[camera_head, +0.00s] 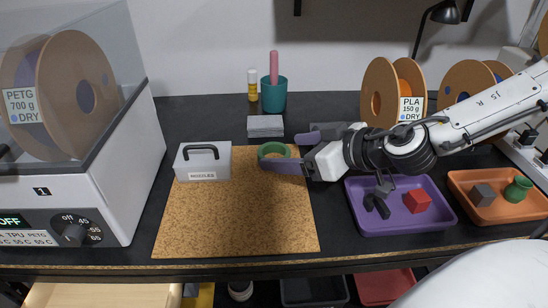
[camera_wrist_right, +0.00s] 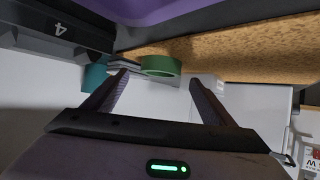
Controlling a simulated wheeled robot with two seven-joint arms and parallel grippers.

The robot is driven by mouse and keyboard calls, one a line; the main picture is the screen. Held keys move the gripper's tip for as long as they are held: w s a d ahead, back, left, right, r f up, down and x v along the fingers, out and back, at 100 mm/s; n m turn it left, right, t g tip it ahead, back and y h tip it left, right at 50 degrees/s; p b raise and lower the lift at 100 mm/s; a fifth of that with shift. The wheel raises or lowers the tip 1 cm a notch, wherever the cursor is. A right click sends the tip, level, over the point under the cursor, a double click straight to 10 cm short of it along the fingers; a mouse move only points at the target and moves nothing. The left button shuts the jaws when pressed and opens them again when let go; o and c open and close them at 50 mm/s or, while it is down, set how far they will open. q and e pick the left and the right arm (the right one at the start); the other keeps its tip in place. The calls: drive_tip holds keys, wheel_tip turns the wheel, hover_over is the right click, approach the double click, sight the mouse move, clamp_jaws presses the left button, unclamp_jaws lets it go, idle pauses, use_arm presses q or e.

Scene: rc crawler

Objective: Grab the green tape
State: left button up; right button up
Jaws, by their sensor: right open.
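The green tape (camera_head: 268,149) is a ring at the back right of the cork mat (camera_head: 235,215). My right gripper (camera_head: 283,152) reaches in from the right, with its two purple-grey fingers open around the near side of the tape. One finger covers part of the tape in the head view. In the right wrist view, the tape (camera_wrist_right: 160,66) shows just beyond and between the open fingertips (camera_wrist_right: 158,78), and nothing is gripped. Whether a finger touches it, I cannot tell. My left gripper is not in view.
A purple tray (camera_head: 385,228) and an orange tray (camera_head: 480,210) lie at right. The front of the mat is clear.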

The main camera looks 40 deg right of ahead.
sight(265, 152)
drive_tip(key=x, duration=0.2)
drive_tip(key=shift+w+f+b, duration=0.15)
drive_tip(key=shift+f+b, duration=0.1)
drive_tip(key=shift+b, duration=0.15)
drive_tip(key=shift+w+a, duration=0.2)
drive_tip(key=shift+w, duration=0.15)
drive_tip(key=c, duration=1.2)
drive_tip(key=shift+o, duration=0.2)
drive_tip(key=shift+r, duration=0.15)
